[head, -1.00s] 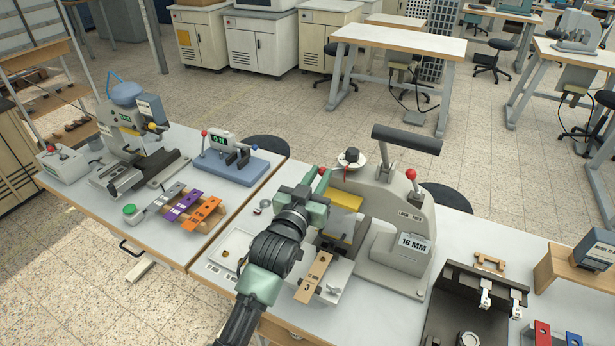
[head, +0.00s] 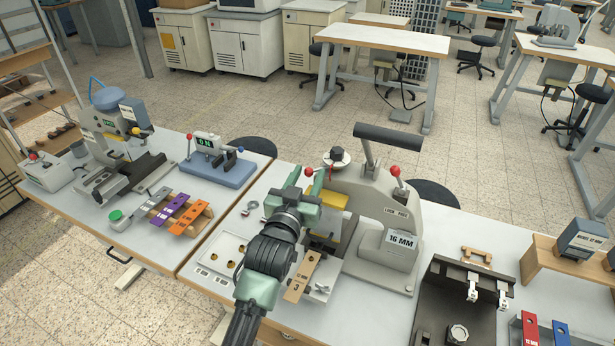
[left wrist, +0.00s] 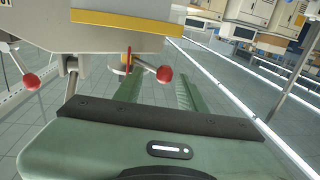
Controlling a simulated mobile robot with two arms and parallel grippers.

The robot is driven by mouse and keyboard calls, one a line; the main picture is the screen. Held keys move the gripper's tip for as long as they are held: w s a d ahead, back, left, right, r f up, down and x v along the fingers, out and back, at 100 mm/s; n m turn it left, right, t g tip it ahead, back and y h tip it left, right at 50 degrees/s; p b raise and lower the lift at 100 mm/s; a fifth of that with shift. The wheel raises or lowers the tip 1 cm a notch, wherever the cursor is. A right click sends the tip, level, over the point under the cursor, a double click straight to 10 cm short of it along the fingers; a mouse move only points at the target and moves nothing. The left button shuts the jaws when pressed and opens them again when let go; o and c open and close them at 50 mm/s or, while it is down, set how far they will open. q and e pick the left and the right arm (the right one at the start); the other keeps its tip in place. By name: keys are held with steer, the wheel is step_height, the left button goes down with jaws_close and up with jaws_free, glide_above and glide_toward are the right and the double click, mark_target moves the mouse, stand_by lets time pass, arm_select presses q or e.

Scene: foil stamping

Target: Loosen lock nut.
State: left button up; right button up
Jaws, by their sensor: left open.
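The stamping press (head: 372,205) stands on the bench, with a black knob (head: 337,154) on a white dial on top. A short lever with a red ball (head: 308,172), which seems to belong to the lock nut, sticks out beside the dial. My left gripper (head: 305,183) is open at this lever. In the left wrist view its two green fingers (left wrist: 158,92) point toward the press, and the red ball (left wrist: 164,74) shows between them. I cannot tell whether they touch it. The nut itself is mostly hidden in the head view. My right gripper is not in view.
A second red-balled lever (head: 394,171) and a thick black handle (head: 388,138) rise on the press's right side. A tan strip (head: 301,278) lies at the press front. A dark fixture (head: 455,308) stands to the right. Coloured strips (head: 190,220) lie on the left bench.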

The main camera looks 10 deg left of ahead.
arm_select(q)
steer(key=shift+s+a+f, duration=0.15)
steer(key=shift+s+a, duration=0.05)
steer(key=shift+s, duration=0.25)
steer(key=s+a+b, duration=0.1)
steer(key=s+b, duration=0.1)
steer(key=s, duration=0.4)
steer(key=shift+s, duration=0.4)
